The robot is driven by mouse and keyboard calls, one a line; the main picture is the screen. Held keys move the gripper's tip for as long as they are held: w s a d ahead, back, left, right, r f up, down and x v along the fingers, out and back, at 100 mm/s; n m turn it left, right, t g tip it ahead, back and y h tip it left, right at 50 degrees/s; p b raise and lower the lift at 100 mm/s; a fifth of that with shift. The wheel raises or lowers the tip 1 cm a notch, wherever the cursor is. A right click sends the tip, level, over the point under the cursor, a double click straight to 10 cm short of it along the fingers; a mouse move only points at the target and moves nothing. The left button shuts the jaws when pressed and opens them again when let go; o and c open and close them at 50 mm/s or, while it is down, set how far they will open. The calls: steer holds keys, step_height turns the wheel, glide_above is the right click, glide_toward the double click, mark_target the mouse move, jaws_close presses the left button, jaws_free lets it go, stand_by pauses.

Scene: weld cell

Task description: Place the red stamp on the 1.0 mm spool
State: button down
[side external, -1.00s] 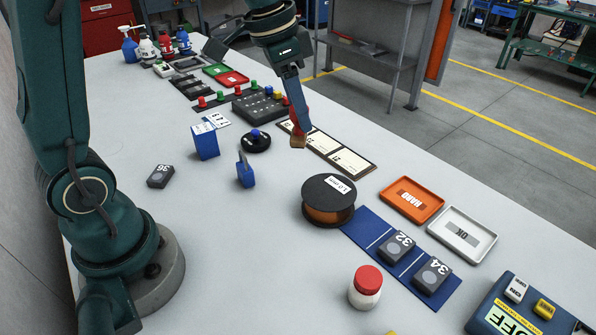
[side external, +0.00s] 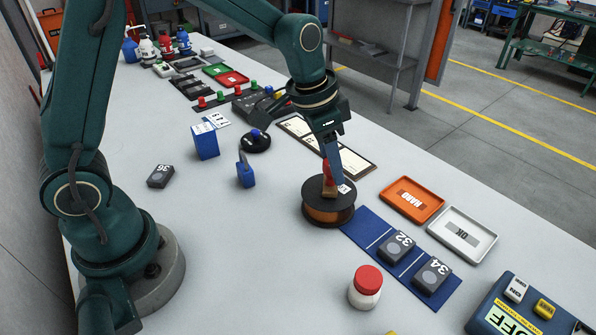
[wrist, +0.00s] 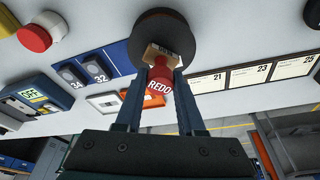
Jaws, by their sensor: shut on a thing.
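My gripper (side external: 334,172) is shut on the red stamp (side external: 326,170), which has a wooden base. In the wrist view my gripper's fingers (wrist: 160,80) stand on both sides of the stamp (wrist: 160,88), whose red end reads REDO. The 1.0 mm spool (side external: 326,215) is a black-rimmed reel with copper-brown winding, lying flat on the table. The stamp is upright over the spool's top, its base at or just above it; I cannot tell whether they touch. The spool (wrist: 166,22) also shows behind the stamp base in the wrist view. The spool's white label is partly hidden.
Right of the spool lies a blue mat (side external: 370,232) with blocks 32 (side external: 397,246) and 34 (side external: 431,275). An orange HARD tray (side external: 411,200) and a white OK tray (side external: 462,233) are beyond.

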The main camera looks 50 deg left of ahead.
steer(key=c, duration=0.5)
jaws_free()
steer(key=shift+f, duration=0.1)
steer(key=v, duration=1.1)
steer(key=shift+s+a+f+n+t+y, duration=0.2)
steer(key=shift+s+a+f+n+t, duration=0.4)
steer(key=shift+s, duration=1.8)
steer(key=shift+s+a+f+n+t+y, duration=0.25)
steer(key=shift+s+n, duration=0.6)
steer(key=shift+s, duration=1.55)
steer(key=shift+s+a+f+n+t+y, duration=0.15)
steer(key=shift+s+a+f+n+t, duration=0.5)
steer(key=shift+s, duration=1.75)
steer(key=shift+d+r, duration=0.1)
